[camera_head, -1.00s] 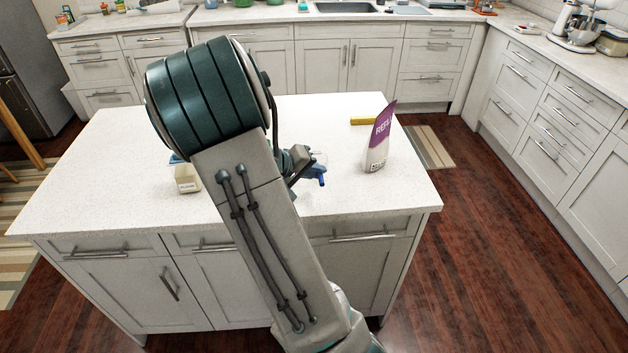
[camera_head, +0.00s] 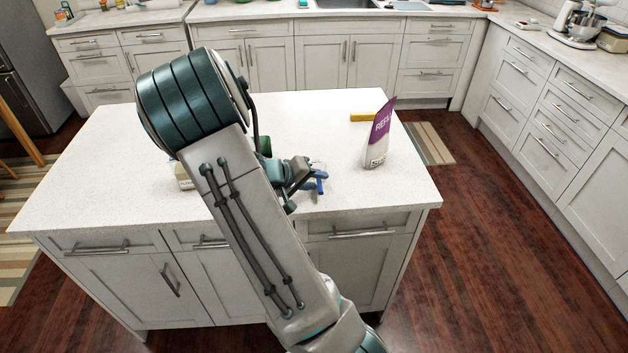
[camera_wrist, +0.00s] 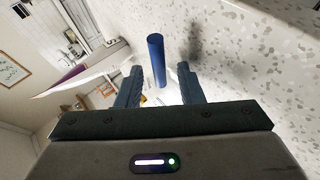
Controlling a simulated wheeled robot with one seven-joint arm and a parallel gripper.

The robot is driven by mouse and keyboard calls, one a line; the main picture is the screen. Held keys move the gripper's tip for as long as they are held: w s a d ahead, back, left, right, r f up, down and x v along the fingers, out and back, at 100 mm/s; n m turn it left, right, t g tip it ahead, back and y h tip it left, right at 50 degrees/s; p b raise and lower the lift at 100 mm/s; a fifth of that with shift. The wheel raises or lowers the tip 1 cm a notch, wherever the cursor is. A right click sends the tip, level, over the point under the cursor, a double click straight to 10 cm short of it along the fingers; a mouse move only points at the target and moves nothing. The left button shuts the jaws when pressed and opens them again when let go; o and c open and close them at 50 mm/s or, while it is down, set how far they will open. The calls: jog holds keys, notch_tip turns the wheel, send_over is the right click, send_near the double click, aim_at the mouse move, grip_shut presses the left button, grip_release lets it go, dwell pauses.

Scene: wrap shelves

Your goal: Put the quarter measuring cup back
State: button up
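A small item with a blue handle (camera_wrist: 156,60) stands out between and beyond my fingertips in the wrist view; I take it for the measuring cup. In the head view the blue handle (camera_head: 320,184) is by the island's front right, with a clear rounded part (camera_head: 318,165) behind it. Its size marking cannot be read. My gripper (camera_wrist: 158,68) is open, with gaps on both sides of the handle. In the head view my gripper (camera_head: 308,184) is low over the island top, close to the handle.
A purple and white refill bag (camera_head: 379,140) stands right of my gripper on the island top (camera_head: 120,180). A yellow item (camera_head: 363,117) lies behind it. A small beige container (camera_head: 183,178) is mostly hidden by my arm. The island's left side is clear.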

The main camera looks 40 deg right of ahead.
jog(key=shift+r, duration=0.15)
jog(key=v, duration=1.2)
jog(key=s+a+r+n+t+y, duration=0.1)
jog(key=s+a+r+n+y, duration=0.1)
jog(key=s+a+y, duration=0.3)
jog(key=s+a+r+n+t+y, duration=0.2)
jog(key=s+a+r+y, duration=0.2)
jog(key=s+a, duration=0.7)
jog(key=shift+s+y+b, duration=0.4)
jog(key=shift+s+y, duration=0.2)
jog(key=shift+y, duration=0.4)
